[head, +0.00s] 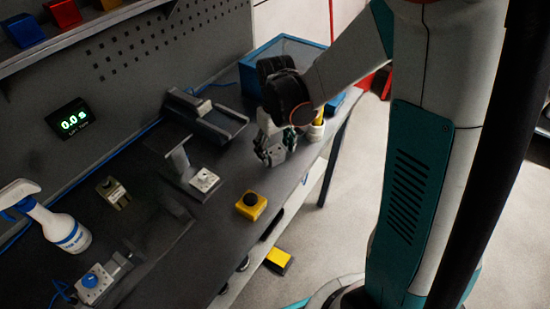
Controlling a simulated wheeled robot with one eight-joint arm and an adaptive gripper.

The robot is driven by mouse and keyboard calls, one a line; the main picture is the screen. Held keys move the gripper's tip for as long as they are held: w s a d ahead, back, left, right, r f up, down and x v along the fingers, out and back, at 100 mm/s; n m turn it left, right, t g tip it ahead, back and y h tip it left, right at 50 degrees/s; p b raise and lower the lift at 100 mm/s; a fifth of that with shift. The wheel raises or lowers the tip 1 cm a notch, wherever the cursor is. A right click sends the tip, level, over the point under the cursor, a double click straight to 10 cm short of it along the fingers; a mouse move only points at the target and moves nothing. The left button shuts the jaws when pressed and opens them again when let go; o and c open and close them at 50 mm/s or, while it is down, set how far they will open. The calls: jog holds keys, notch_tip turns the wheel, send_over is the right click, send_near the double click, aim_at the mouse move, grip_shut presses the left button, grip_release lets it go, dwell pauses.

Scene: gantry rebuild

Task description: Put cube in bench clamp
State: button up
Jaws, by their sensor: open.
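My gripper (272,158) is open and points down over the right part of the dark bench, near its front edge. I see nothing held between its fingers, though that area is small and dark. I cannot single out the cube with certainty. A grey channel-shaped fixture (222,124), which may be the bench clamp, lies behind and left of my gripper. A small pale block (203,108) sits at it. Another pale block (204,180) is at the foot of a grey upright stand (177,163), left of my gripper and apart from it.
A yellow box with a black button (251,206) sits near the bench's front edge. A spray bottle (62,229), an olive block (113,193) and a blue-knobbed device (95,282) are at left. A blue bin (290,62) stands behind my arm.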

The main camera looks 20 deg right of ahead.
jog(key=shift+f, duration=0.85)
jog(key=c, duration=1.4)
jog(key=shift+r, duration=0.1)
